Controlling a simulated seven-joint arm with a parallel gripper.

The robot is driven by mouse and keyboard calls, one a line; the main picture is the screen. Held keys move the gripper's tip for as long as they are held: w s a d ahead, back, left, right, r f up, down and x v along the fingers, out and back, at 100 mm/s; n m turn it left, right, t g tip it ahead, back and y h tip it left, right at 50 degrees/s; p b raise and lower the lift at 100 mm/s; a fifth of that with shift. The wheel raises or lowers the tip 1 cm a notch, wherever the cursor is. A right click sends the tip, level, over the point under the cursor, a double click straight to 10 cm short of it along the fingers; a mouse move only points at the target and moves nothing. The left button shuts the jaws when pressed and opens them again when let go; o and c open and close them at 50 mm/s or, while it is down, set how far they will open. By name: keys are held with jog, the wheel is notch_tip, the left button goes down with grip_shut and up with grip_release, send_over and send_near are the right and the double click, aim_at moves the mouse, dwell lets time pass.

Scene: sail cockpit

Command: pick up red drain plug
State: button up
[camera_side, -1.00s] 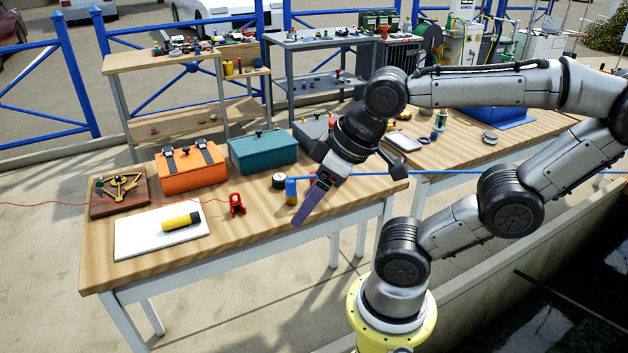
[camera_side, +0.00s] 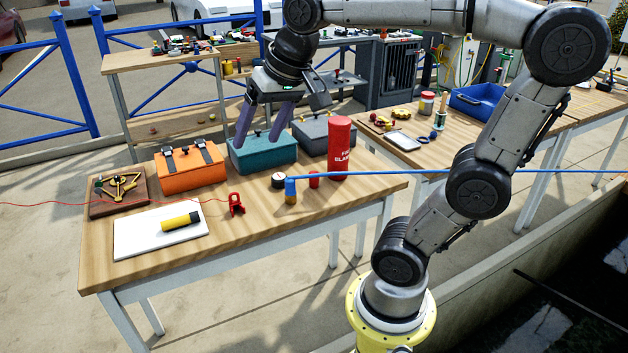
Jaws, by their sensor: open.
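A small red cylinder (camera_side: 314,180), which looks like the red drain plug, stands on the wooden table between the blue-and-brass fitting and the tall red canister. My gripper (camera_side: 256,140) is open and empty, with its two purple fingers pointing down. In the picture it overlaps the teal box, up and to the left of the plug and apart from it. Nothing hides the plug in this view.
A tall red fire blanket canister (camera_side: 341,150) stands right beside the plug. The blue-topped brass fitting (camera_side: 291,190) with a blue hose, a black-topped round piece (camera_side: 278,181) and a red clamp (camera_side: 237,204) are left of it. Teal (camera_side: 262,155) and orange (camera_side: 190,168) boxes stand behind.

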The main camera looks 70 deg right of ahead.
jog(key=w+d+f+m+g, duration=0.1)
jog(key=w+d+m+g, duration=0.1)
jog(key=w+d+m, duration=0.55)
jog(key=m+g+y, duration=0.1)
jog(key=m+g, duration=0.2)
jog(key=m, duration=0.2)
send_over(314, 172)
notch_tip(314, 172, down, 20)
jog(key=r, duration=0.1)
notch_tip(314, 172, down, 14)
jog(key=shift+r, duration=0.15)
grip_shut()
